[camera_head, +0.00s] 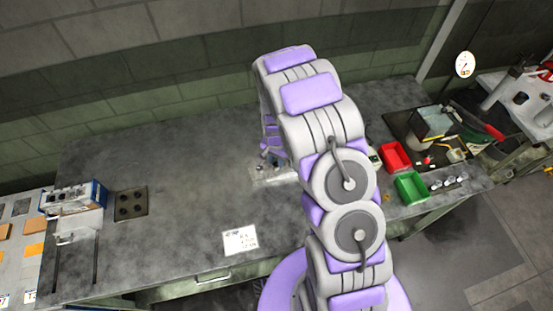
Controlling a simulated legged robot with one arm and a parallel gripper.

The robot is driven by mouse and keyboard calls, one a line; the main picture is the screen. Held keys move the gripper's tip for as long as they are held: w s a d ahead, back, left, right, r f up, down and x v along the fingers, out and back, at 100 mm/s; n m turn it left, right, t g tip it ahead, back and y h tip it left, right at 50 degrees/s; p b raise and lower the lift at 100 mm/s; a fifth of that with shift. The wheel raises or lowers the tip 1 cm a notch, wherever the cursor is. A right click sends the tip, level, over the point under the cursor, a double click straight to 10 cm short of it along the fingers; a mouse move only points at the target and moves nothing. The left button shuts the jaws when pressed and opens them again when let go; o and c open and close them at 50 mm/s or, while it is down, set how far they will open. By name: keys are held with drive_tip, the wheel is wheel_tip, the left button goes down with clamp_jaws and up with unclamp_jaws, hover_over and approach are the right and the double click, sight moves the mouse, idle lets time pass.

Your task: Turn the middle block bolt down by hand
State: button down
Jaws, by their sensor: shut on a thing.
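My gripper (266,154) points down behind my arm, near the middle of the workbench, and only its left side shows. It is shut on a bolt at a light metal block (262,176) on the bench. The bolt itself is too small and too hidden to make out clearly. The block's left end shows, and my arm covers much of the rest. I cannot tell how far the bolt stands out of the block.
The grey workbench (175,230) is clear left of the block, with a white paper (240,240) at its front. A dark plate with holes (131,204) lies left. A red bin (396,157) and a green bin (411,188) stand right of my arm. A brick wall rises behind.

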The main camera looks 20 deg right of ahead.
sight(276, 163)
drive_tip(key=c, duration=0.9)
unclamp_jaws()
drive_tip(key=shift+a+r, duration=0.1)
drive_tip(key=shift+r, duration=8.6)
drive_tip(key=shift+w, duration=0.1)
drive_tip(key=s+r+n+b, duration=0.2)
drive_tip(key=s, duration=0.9)
drive_tip(key=s+r+n+g+b, duration=0.1)
drive_tip(key=s+r+n+b, duration=0.1)
drive_tip(key=s, duration=1)
drive_tip(key=s+r+n+b, duration=0.2)
drive_tip(key=s+n+b, duration=0.2)
drive_tip(key=s, duration=0.8)
drive_tip(key=shift+a+r+g, duration=0.1)
drive_tip(key=shift+r+g, duration=0.3)
